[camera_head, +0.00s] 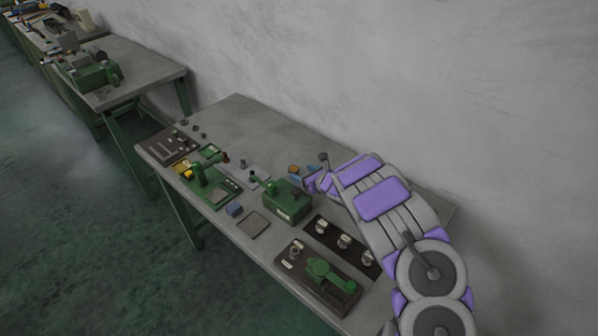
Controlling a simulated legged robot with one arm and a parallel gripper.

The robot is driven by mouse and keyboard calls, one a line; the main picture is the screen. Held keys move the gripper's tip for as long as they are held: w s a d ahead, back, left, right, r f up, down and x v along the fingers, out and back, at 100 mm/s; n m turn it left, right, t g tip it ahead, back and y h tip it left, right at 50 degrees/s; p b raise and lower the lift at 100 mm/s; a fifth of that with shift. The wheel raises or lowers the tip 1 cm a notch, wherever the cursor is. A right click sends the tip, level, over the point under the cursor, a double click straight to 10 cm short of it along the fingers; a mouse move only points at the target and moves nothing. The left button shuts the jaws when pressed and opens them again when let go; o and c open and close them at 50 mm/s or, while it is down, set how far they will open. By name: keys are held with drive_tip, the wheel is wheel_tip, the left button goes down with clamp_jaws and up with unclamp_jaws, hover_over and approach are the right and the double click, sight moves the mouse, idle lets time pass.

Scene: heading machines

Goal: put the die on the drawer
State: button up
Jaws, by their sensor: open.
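My arm comes in from the lower right, and my gripper (313,183) is open above the workbench, just behind a green box-shaped machine part (288,203). The links of my arm partly hide the area around the gripper. I cannot tell for certain which item is the die. No drawer can be clearly identified; a flat square tray-like plate (253,224) lies near the front edge.
The grey workbench (243,119) stands against a pale wall and its back left is clear. A green press (203,180), a slotted dark rack (175,148) and a green-handled device (328,273) stand along the front. A second bench (140,65) is farther left.

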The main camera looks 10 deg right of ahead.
drive_tip(key=v, duration=0.7)
drive_tip(key=shift+s+d+r+p, duration=0.1)
drive_tip(key=shift+s+d+p, duration=0.1)
drive_tip(key=shift+p, duration=0.1)
drive_tip(key=shift+r, duration=0.1)
